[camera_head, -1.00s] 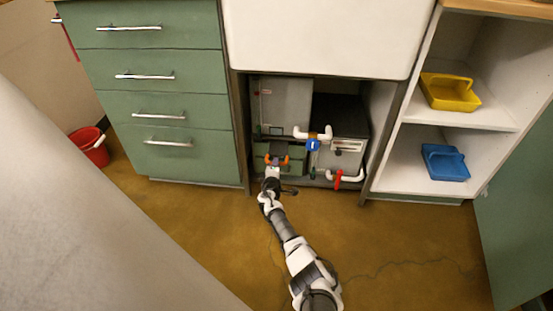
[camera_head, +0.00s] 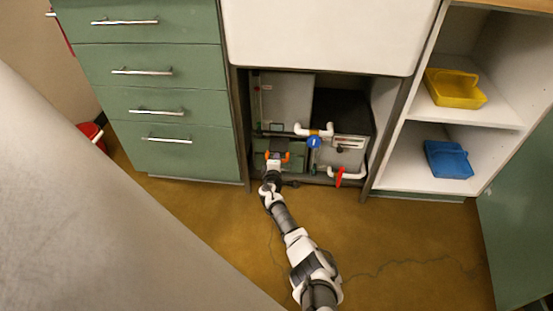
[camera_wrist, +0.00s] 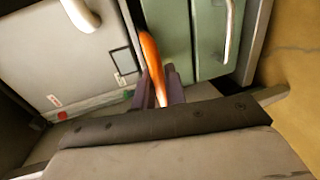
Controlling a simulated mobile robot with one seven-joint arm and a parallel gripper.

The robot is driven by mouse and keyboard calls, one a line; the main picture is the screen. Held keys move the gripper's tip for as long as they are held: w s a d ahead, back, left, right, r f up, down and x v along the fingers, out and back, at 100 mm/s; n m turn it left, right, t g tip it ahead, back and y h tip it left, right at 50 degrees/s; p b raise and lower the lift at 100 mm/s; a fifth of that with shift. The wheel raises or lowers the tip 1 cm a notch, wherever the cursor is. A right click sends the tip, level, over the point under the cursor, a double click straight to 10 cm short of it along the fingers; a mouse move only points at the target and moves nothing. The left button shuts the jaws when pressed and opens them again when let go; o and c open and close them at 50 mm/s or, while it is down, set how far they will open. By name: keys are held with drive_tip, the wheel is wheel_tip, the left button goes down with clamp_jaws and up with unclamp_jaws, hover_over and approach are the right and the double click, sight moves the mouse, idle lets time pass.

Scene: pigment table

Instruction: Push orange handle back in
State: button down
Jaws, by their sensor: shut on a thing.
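The orange handle (camera_head: 286,157) is on the front of a low green unit (camera_head: 296,150) inside the open bay under the white panel. My gripper (camera_head: 274,166) reaches into the front of the bay at the handle. In the wrist view, the orange handle (camera_wrist: 152,56) runs down between the two dark fingers of my gripper (camera_wrist: 163,88), which are shut on it. The fingers and wrist hide the handle's lower end. How far the handle sticks out is hard to tell.
White pipes with a blue valve (camera_head: 314,142) and a red valve (camera_head: 340,176) are just right of the handle. Green drawers (camera_head: 150,100) stand to the left. Shelves with a yellow tray (camera_head: 455,89) and a blue tray (camera_head: 448,160) stand to the right. The brown floor is mostly clear.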

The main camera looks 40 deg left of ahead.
drive_tip(key=b+x, duration=0.1)
drive_tip(key=b, duration=0.1)
drive_tip(key=b+x, duration=0.2)
drive_tip(key=shift+w+a+r, duration=0.25)
drive_tip(key=shift+w+r, duration=0.05)
drive_tip(key=shift+w, duration=0.05)
drive_tip(key=c, duration=1.6)
unclamp_jaws()
drive_tip(key=shift+o, duration=0.2)
drive_tip(key=shift+s, duration=0.1)
